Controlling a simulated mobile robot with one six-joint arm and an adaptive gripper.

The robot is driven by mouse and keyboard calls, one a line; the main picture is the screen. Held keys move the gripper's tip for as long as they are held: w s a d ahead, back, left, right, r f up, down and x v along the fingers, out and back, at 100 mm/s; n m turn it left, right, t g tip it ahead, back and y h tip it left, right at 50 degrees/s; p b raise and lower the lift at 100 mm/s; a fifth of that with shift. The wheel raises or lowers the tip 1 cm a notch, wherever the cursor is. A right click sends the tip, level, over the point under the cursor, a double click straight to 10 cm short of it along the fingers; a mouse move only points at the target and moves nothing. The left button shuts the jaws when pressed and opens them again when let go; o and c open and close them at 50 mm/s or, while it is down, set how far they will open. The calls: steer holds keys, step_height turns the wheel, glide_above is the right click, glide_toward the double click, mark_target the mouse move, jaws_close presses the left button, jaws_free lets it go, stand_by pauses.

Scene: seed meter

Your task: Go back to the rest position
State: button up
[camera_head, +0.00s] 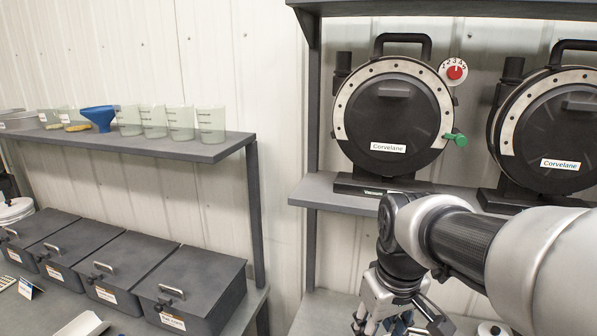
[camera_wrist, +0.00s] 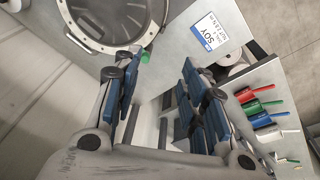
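My gripper (camera_wrist: 158,78) is open in the wrist view, its two dark blue-padded fingers wide apart with nothing held between them. In the head view my gripper (camera_head: 395,312) hangs low at the bottom edge, below the shelf, with its fingers partly cut off. A round black seed meter (camera_head: 393,112) labelled Corvelane stands upright on the right shelf, above and behind my gripper. It has a red-centred dial (camera_head: 456,72) and a green knob (camera_head: 457,139). The seed meter (camera_wrist: 100,15) and its green knob (camera_wrist: 146,57) also show at the top of the wrist view.
A second seed meter (camera_head: 548,130) stands to the right, near my arm. The left shelf (camera_head: 200,148) holds a blue funnel (camera_head: 99,117) and several clear cups. Several lidded dark bins (camera_head: 190,290) stand below. A SOY card (camera_wrist: 207,33) and coloured tools (camera_wrist: 262,108) lie beyond my fingers.

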steer(key=s+f+m+t+b, duration=0.2)
steer(key=s+m, duration=0.1)
steer(key=s, duration=1.3)
steer(key=shift+f+t, duration=0.3)
